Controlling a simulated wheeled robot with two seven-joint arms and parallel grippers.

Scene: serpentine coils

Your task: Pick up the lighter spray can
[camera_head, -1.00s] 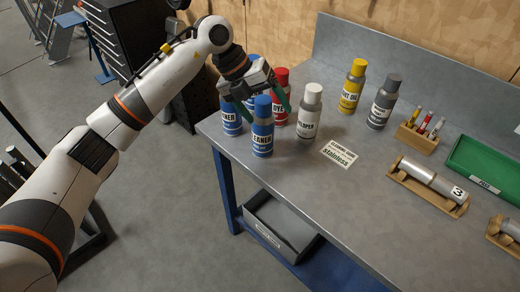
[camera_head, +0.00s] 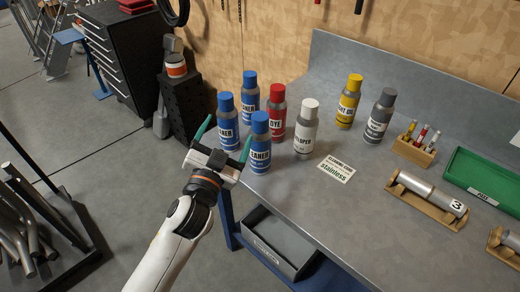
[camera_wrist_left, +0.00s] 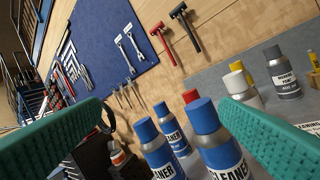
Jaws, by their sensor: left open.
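Three blue-capped CLEANER cans stand upright at the bench's left end: a left one (camera_head: 228,128), a back one (camera_head: 250,97) and a front one (camera_head: 260,150). Beside them are a red DYE can (camera_head: 277,112), a white can (camera_head: 306,132), a yellow can (camera_head: 349,104) and a grey can (camera_head: 379,118). No view shows which can is lighter. My left gripper (camera_head: 225,141) is open and empty at the left bench edge, its fingers pointing toward the blue cans. In the left wrist view the front blue can (camera_wrist_left: 220,152) is near the right finger. My right gripper is out of view.
A card reading "stainless" (camera_head: 336,170) lies flat on the bench. A wooden holder (camera_head: 414,151), a green tray (camera_head: 484,178) and a cylinder on a wooden cradle (camera_head: 428,199) stand to the right. A grey bin (camera_head: 283,242) sits below. A black stand (camera_head: 190,105) is behind left.

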